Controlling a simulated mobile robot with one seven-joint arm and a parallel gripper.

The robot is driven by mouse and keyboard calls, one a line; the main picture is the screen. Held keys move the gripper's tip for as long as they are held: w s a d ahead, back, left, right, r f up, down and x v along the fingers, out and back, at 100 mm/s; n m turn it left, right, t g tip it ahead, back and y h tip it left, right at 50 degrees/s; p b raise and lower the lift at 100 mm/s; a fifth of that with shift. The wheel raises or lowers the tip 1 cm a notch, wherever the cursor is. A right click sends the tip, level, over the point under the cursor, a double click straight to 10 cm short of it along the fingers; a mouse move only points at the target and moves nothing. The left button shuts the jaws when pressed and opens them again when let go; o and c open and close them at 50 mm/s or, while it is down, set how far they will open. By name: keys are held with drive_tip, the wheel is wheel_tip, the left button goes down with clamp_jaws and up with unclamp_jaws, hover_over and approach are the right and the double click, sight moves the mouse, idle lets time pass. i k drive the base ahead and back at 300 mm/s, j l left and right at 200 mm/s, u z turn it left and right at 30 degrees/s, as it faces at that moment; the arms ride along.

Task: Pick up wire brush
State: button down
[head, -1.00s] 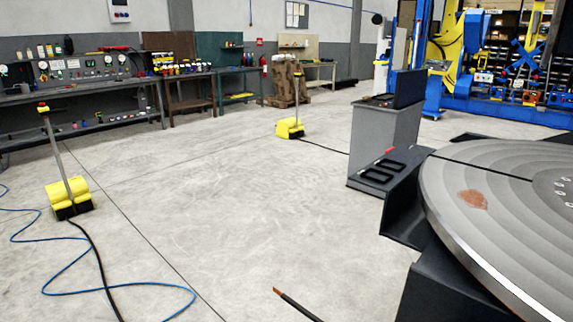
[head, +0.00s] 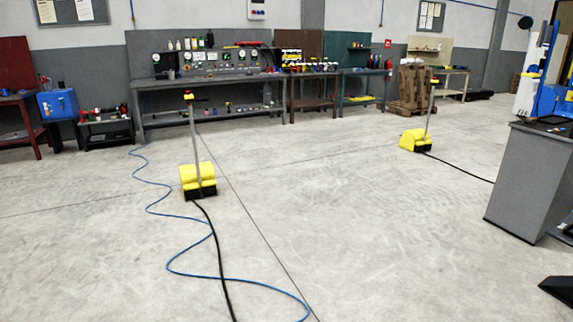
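I cannot make out a wire brush in the head view. Many small items lie on the grey workbench (head: 150,86) at the back wall, but they are too small to tell apart. My gripper is not in view.
Two yellow foot-pedal units with upright poles stand on the floor, one left of centre (head: 198,180) and one farther right (head: 416,140). A blue hose (head: 180,256) and a black cable (head: 217,250) cross the floor. A grey cabinet (head: 522,185) stands at right. Open floor lies between.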

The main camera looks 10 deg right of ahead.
sight(529, 121)
drive_tip(key=i+u, duration=0.3)
drive_tip(key=i, duration=0.85)
drive_tip(key=i+z, duration=0.15)
drive_tip(key=i, duration=0.45)
drive_tip(key=i+j+z, duration=0.15)
drive_tip(key=i, duration=0.45)
drive_tip(key=i+z, duration=1.85)
drive_tip(key=i+l+z, duration=0.1)
drive_tip(key=i+z, duration=0.2)
drive_tip(key=i, duration=0.2)
drive_tip(key=i+z, duration=0.3)
drive_tip(key=i, duration=0.2)
drive_tip(key=i+j, duration=0.1)
drive_tip(key=i, duration=1.1)
drive_tip(key=i+z, duration=0.2)
drive_tip(key=i, duration=0.25)
drive_tip(key=z, duration=1.25)
